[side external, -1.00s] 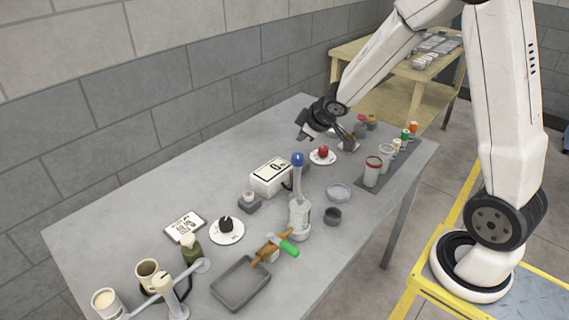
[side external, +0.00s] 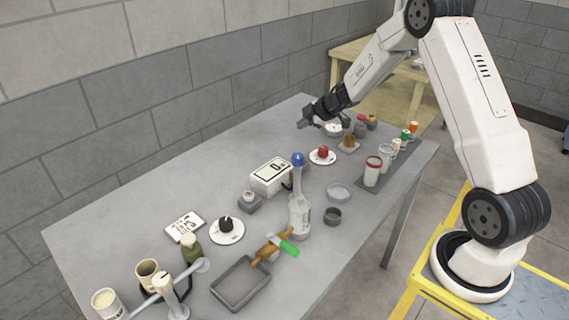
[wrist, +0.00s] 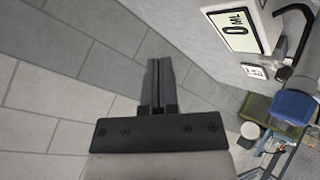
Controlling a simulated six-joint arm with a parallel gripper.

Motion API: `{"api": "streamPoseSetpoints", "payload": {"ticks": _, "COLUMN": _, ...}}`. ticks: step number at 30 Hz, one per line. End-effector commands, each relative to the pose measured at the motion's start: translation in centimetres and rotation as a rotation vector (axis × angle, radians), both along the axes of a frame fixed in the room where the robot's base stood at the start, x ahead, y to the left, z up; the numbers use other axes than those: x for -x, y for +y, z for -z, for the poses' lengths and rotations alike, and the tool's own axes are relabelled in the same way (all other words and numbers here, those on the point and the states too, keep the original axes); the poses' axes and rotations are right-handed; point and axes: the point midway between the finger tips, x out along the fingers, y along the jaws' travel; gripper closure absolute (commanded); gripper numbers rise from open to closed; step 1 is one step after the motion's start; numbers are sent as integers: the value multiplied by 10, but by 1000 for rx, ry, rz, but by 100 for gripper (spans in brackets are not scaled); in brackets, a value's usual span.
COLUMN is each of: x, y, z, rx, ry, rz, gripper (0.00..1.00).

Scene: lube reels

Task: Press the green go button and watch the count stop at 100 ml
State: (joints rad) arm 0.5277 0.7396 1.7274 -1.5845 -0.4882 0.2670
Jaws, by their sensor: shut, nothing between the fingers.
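My gripper (side external: 305,122) is above the far end of the grey table in the side view, beyond the red button. In the wrist view its two dark fingers (wrist: 158,75) are shut together with nothing between them. A red button (side external: 323,151) sits on a white disc. Another white disc (side external: 334,129) lies beside my gripper, partly covered by it. I cannot make out a green button in either view; it may be hidden behind my gripper.
A tall clear bottle with a blue cap (side external: 298,160) stands near the box. A black knob (side external: 226,224), a green-handled valve (side external: 287,247) and a grey tray (side external: 240,291) are nearer. Several vials stand on a dark mat (side external: 372,188) at right. A brick wall borders the table.

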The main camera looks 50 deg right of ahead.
Motion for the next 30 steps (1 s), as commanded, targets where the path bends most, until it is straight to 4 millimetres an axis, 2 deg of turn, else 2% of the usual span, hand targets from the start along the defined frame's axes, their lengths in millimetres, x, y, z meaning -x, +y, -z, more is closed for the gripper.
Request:
{"api": "streamPoseSetpoints", "payload": {"ticks": 20, "x": 1, "y": -4, "z": 7, "rx": 2, "ry": 4, "rz": -23, "gripper": 100}}
{"api": "streamPoseSetpoints", "payload": {"ticks": 30, "x": 0, "y": -4, "z": 28, "rx": 1, "ry": 5, "rz": -23, "gripper": 100}}
